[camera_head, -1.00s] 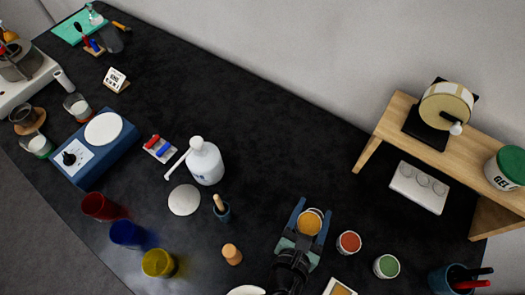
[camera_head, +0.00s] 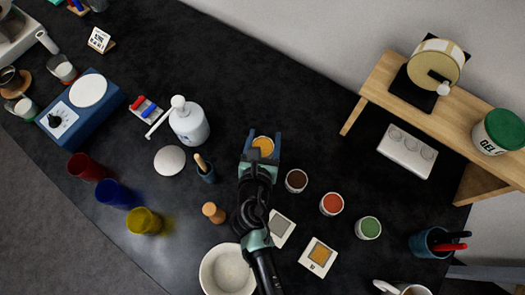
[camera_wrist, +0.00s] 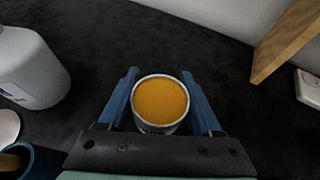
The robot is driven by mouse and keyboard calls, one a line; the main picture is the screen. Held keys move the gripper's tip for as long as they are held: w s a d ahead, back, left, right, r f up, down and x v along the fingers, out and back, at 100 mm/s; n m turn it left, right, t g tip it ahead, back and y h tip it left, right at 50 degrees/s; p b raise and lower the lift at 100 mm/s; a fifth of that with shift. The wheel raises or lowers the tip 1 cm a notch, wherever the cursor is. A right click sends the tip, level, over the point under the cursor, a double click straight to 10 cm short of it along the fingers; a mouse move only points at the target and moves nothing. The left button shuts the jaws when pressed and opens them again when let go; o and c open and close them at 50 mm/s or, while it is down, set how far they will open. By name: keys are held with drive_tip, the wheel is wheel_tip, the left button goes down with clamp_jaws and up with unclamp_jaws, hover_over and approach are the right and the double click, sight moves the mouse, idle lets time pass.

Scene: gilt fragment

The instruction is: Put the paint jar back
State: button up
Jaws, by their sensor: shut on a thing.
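My gripper (camera_head: 263,146) is shut on a paint jar of ochre-yellow paint (camera_head: 263,143). In the wrist view the open-topped jar (camera_wrist: 160,101) sits upright between the two blue fingers, one on each side. I cannot tell whether its base touches the black table. In the head view, a brown paint jar (camera_head: 296,181), a red one (camera_head: 332,204) and a green one (camera_head: 368,228) stand in a slanting row to the right and below my gripper. The held jar is near the upper-left end of this row, apart from the brown jar.
A white bottle (camera_head: 189,123) and a small blue pot with a pestle (camera_head: 206,174) stand left of my gripper. A wooden shelf (camera_head: 385,88) stands at the right. A bowl (camera_head: 228,270) and swatch cards (camera_head: 320,257) lie in front. Table above the gripper is clear.

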drive_tip(key=shift+f+b, duration=1.15)
drive_tip(key=shift+f, duration=1.95)
drive_tip(key=shift+f, duration=0.15)
drive_tip(key=o, duration=1.5)
